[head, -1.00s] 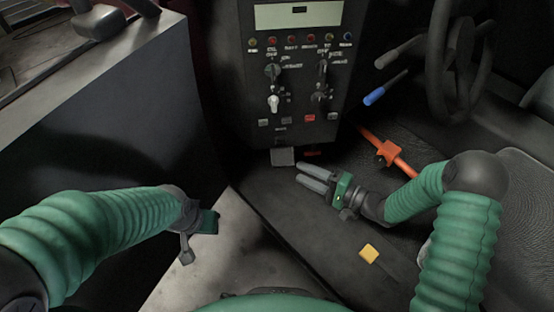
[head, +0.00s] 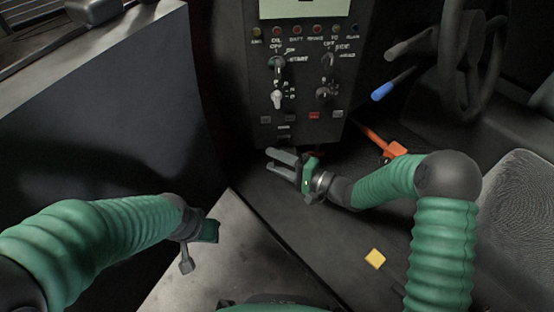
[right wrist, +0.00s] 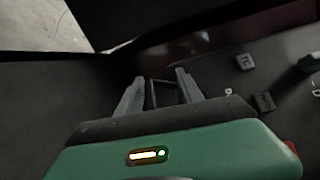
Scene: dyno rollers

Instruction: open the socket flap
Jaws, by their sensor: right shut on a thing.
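The socket flap (right wrist: 165,81) shows in the right wrist view as a small dark square-edged piece between the fingers, at the foot of the black control panel (head: 297,75). My right gripper (head: 270,159) is just below the panel's lower edge, fingers pointing left. In the right wrist view, the right gripper (right wrist: 160,82) has its two grey fingers on either side of the flap, closed on it. How far the flap is swung is hard to tell. My left gripper (head: 197,250) hangs at the lower left, away from the panel; its finger gap is not clear.
The panel carries knobs, coloured lamps and small buttons. An orange lever (head: 388,146), a blue-handled lever (head: 389,87) and a steering wheel (head: 462,50) are to the right. A yellow block (head: 375,258) lies on the floor. A grey seat (head: 515,205) is at right.

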